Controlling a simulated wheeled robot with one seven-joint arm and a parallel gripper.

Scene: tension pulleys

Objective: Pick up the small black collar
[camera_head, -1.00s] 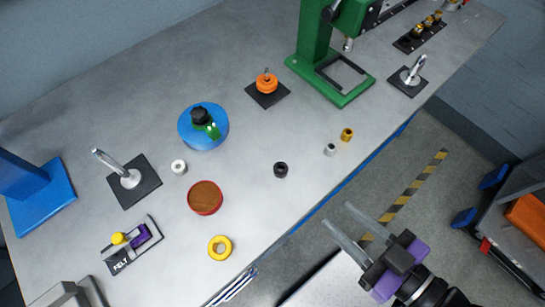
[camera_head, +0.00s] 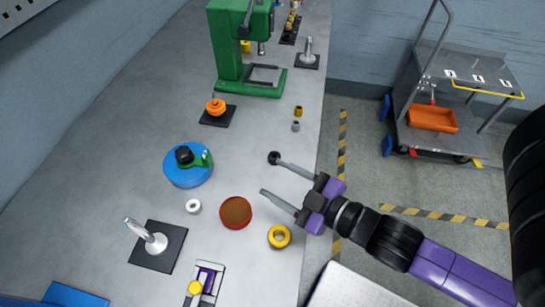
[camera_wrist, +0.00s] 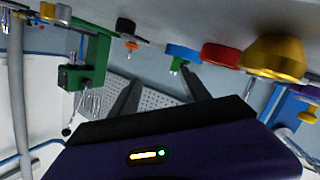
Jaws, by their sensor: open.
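The small black collar (camera_head: 273,158) stands on the grey bench near its right edge. In the head view it is right at the tip of the upper finger of my gripper (camera_head: 269,176); whether they touch I cannot tell. My gripper is open, reaching in from the right, with nothing between its two fingers. The collar is not between the fingers in this view.
A grey collar (camera_head: 296,126) and a gold collar (camera_head: 298,111) stand farther back. A red dish (camera_head: 235,224), a yellow ring (camera_head: 279,236), a white ring (camera_head: 193,206) and a blue round base (camera_head: 183,176) are nearby. A green press (camera_head: 235,60) stands behind.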

